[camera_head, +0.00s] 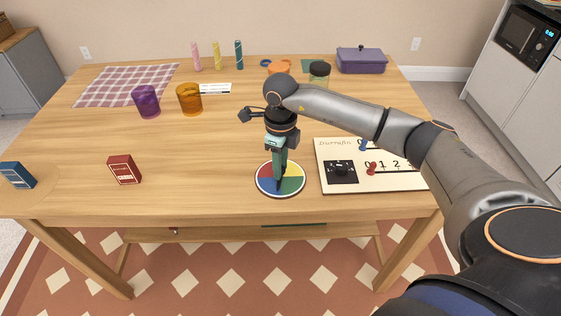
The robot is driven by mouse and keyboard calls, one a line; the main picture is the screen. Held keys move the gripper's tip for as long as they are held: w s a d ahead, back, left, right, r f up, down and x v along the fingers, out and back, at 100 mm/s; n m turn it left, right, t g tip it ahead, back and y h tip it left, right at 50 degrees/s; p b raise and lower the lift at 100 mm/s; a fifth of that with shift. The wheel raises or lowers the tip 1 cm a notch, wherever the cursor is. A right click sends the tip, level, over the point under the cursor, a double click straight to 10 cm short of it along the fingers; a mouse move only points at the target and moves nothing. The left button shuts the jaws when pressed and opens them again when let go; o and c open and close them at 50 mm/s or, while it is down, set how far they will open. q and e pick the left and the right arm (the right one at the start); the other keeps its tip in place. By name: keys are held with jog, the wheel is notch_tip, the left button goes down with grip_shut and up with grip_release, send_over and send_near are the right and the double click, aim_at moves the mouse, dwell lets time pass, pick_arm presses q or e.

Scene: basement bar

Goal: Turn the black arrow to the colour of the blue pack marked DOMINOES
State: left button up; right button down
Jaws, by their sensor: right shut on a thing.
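A round disc (265,184) with blue, red, yellow and green sectors lies on the table near its front edge. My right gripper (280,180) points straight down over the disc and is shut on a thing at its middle. The black arrow is mostly hidden by the gripper, so I cannot tell which colour it points to. A blue pack (17,175) stands at the table's left front edge; its lettering is too small to read. A red pack (125,170) stands to the right of it. My left gripper is not in view.
A white board (335,152) with a black panel, numbers and pegs lies right of the disc. A purple glass (146,101) and an amber glass (190,99) stand behind. A purple box (361,60) sits at the back. The table between the red pack and the disc is clear.

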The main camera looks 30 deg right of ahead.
jog(key=m, duration=0.3)
jog(key=shift+r+p, duration=0.15)
jog(key=shift+p, duration=0.25)
jog(key=shift+m, duration=0.7)
jog(key=shift+m+p, duration=0.45)
jog(key=shift+m, duration=0.35)
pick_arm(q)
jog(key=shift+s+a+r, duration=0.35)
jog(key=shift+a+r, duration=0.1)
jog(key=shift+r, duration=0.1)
pick_arm(e)
jog(key=shift+m, duration=0.3)
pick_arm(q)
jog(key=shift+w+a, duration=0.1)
pick_arm(e)
jog(key=c, duration=0.6)
grip_release()
